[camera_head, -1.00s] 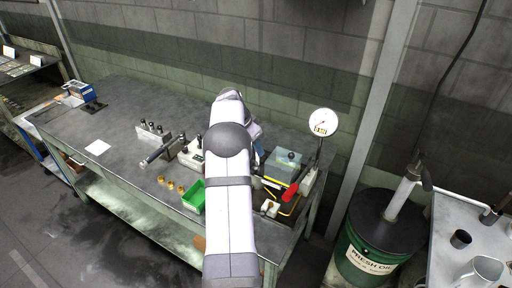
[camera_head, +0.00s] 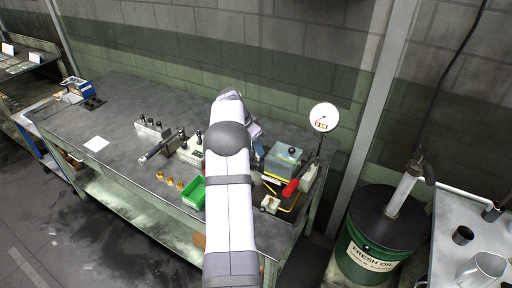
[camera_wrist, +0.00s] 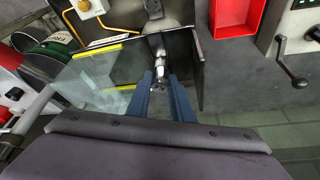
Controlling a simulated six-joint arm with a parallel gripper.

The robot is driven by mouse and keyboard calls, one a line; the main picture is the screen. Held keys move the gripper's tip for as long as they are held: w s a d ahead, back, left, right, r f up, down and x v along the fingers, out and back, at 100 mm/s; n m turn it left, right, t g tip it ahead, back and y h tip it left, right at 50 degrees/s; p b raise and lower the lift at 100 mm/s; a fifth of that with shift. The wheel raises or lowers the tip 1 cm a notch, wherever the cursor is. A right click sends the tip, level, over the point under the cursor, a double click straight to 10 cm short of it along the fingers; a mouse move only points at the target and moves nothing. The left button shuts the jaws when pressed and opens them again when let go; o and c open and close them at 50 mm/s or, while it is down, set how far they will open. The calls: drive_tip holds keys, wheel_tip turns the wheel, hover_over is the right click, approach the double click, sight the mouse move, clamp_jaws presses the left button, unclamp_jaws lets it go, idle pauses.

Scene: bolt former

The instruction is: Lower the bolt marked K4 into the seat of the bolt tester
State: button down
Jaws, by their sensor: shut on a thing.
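In the wrist view my gripper (camera_wrist: 160,82) has its blue fingers closed on a silver bolt (camera_wrist: 160,44). The K4 mark cannot be read. The bolt is beside a dark upright wall and a clear panel with yellow edging (camera_wrist: 98,76). Whether it touches a seat cannot be told; the seat is not clearly visible. In the head view my arm hides the gripper and bolt.
A green bin (camera_head: 193,192) and several brass pieces (camera_head: 170,181) lie left of my arm. A rack of dark bolts (camera_head: 152,128) stands farther left. A red bin (camera_wrist: 236,16) and a crank handle (camera_wrist: 291,68) show in the wrist view. The bench's left part is mostly clear.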

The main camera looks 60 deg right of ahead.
drive_tip(key=shift+f+b, duration=0.85)
drive_tip(key=shift+f, duration=0.4)
drive_tip(key=c, duration=1.5)
unclamp_jaws()
drive_tip(key=shift+r, duration=0.15)
drive_tip(key=shift+b+v, duration=1.25)
drive_tip(key=shift+v, duration=2.35)
